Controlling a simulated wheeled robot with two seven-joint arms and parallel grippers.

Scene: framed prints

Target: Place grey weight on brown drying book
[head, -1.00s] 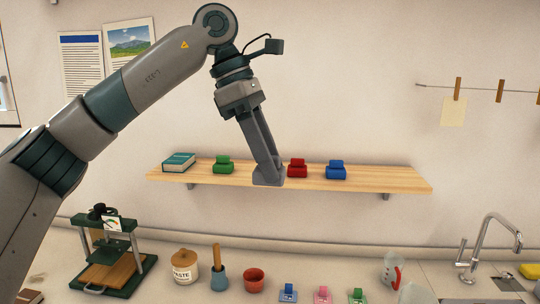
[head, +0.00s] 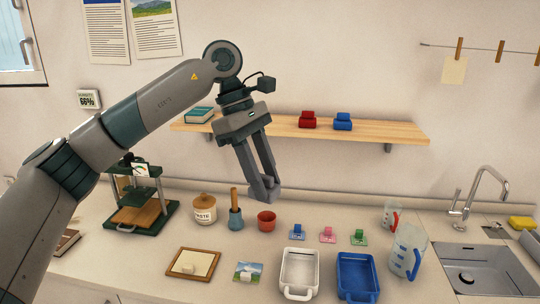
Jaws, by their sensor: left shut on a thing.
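My left gripper (head: 264,184) is shut on the grey weight (head: 266,194), which blends with the grey fingertips. It hangs in the air in front of the wall, below the shelf's front edge and above the back of the counter. A brown book (head: 66,242) lies on the counter at the far left, partly hidden behind my left arm. My right gripper is not in view.
The shelf (head: 400,131) holds a teal book (head: 199,115), a red weight (head: 308,120) and a blue weight (head: 342,121). A green press (head: 140,215), paste jar (head: 203,211), red pot (head: 266,221), framed board (head: 193,263), white tray (head: 299,270) and blue tray (head: 357,275) crowd the counter.

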